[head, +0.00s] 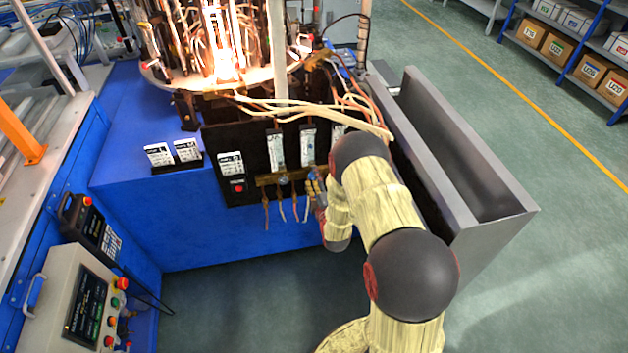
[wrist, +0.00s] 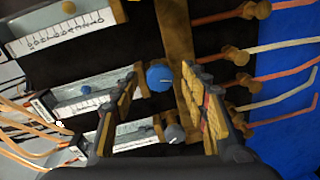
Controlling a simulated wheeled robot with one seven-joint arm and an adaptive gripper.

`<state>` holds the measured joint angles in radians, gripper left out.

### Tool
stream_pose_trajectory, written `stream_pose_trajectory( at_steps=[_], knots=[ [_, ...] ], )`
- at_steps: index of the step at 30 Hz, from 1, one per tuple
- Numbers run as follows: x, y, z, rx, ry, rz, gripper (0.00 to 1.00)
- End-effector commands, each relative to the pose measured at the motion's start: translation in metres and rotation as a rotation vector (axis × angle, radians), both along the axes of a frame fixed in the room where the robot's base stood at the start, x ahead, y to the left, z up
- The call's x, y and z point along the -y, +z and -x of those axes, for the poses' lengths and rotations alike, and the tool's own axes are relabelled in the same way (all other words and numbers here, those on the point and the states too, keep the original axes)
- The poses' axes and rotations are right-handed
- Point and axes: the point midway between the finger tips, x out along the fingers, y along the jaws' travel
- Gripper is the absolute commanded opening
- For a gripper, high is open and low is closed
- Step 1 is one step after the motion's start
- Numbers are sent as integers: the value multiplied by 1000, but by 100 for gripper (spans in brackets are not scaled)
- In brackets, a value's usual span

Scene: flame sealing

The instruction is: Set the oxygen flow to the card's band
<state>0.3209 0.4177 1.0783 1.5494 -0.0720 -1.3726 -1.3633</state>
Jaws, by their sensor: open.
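Upright flow meters with white scales stand on the black panel, the left one (head: 276,150) and the middle one (head: 308,145) plainest in the head view. The wrist view shows a blue knob (wrist: 159,76) at the end of the middle scale (wrist: 85,95). A grey knob (wrist: 174,134) sits at the end of the neighbouring scale. My gripper (wrist: 162,82) is open, its fingers on either side of the blue knob with visible gaps. Cards (head: 158,154) (head: 187,150) stand in a black holder; their print is too small to read. I cannot tell which meter is oxygen.
A brass bar (head: 268,180) with several hose fittings runs below the meters. Pale hoses (head: 310,108) loop above the panel. Flames glow on the machine (head: 222,70) behind. A grey metal trough (head: 455,185) stands right of my arm. A control box (head: 85,300) is front left.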

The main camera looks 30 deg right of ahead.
Motion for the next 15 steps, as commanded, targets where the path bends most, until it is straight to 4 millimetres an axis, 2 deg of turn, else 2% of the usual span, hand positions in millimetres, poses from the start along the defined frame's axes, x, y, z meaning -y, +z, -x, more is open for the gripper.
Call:
stream_pose_trajectory(
  at_steps=[8,11,15],
  knots=[
    [-1,0,4,0,-1,0,45],
    [-3,1,14,-1,-1,0,45],
    [-10,4,39,-2,-1,-1,45]
  ],
)
